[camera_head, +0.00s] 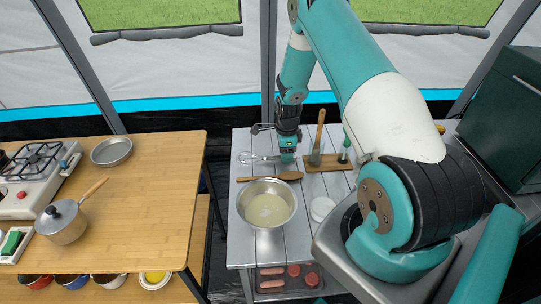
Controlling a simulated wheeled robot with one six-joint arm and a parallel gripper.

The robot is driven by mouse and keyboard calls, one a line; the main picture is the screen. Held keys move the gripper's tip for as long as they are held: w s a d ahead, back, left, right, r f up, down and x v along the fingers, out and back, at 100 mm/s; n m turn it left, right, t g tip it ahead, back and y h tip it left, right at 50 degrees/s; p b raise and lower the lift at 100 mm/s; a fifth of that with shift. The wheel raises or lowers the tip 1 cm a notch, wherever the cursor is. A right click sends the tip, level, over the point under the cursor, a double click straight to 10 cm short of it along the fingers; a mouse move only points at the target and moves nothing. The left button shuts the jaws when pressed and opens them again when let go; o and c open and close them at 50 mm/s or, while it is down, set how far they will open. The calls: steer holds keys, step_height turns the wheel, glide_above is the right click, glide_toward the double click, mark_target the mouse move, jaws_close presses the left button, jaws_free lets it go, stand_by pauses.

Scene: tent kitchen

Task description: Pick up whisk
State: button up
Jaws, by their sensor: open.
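The whisk (249,157) lies on the grey slatted table, behind the metal bowl. Its wire loops point left and its handle runs right toward my gripper. My gripper (288,157) points down over the handle end of the whisk, with its jaws open. The arm's end hides part of the handle, and I cannot tell whether the fingers touch it.
A wooden spoon (270,178) lies just in front of the whisk. A metal bowl of pale batter (266,228) stands nearer. A wooden board (321,165) with upright utensils is to the right. A wooden table (150,170) with a pot (62,222) and stove stands left.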

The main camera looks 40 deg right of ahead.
steer(key=shift+f, duration=0.8)
jaws_close()
